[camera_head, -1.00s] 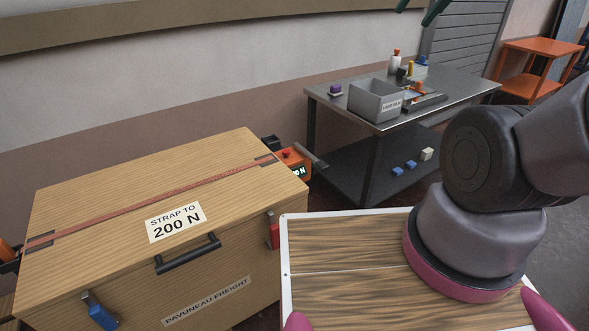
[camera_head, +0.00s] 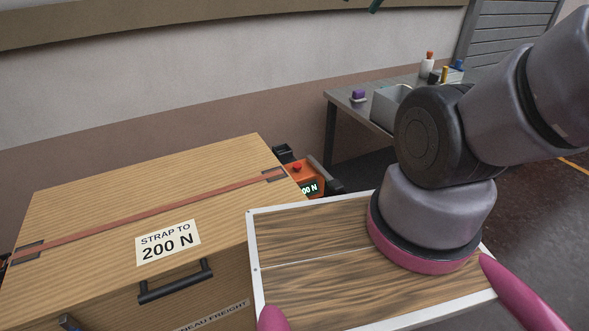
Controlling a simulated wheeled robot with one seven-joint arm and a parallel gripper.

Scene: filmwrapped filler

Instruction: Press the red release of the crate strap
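The wooden crate (camera_head: 90,215) stands at the left, with an orange-red strap (camera_head: 150,213) across its lid and a "STRAP TO 200 N" label (camera_head: 168,242). At the strap's right end, beyond the crate's edge, is an orange tensioner (camera_head: 312,175) with a red button (camera_head: 297,167) on top. Its display ends in "00 N"; the first digit is hidden or unclear. My arm rises from my base at the right and leaves the picture at the upper right.
A metal workbench (camera_head: 342,101) with a grey bin (camera_head: 388,103), bottles and a purple item (camera_head: 358,94) stands behind, partly hidden by my arm. The crate has a black front handle (camera_head: 176,281). My wood-topped base is close to the crate's right side. Open floor (camera_head: 550,200) lies at the right.

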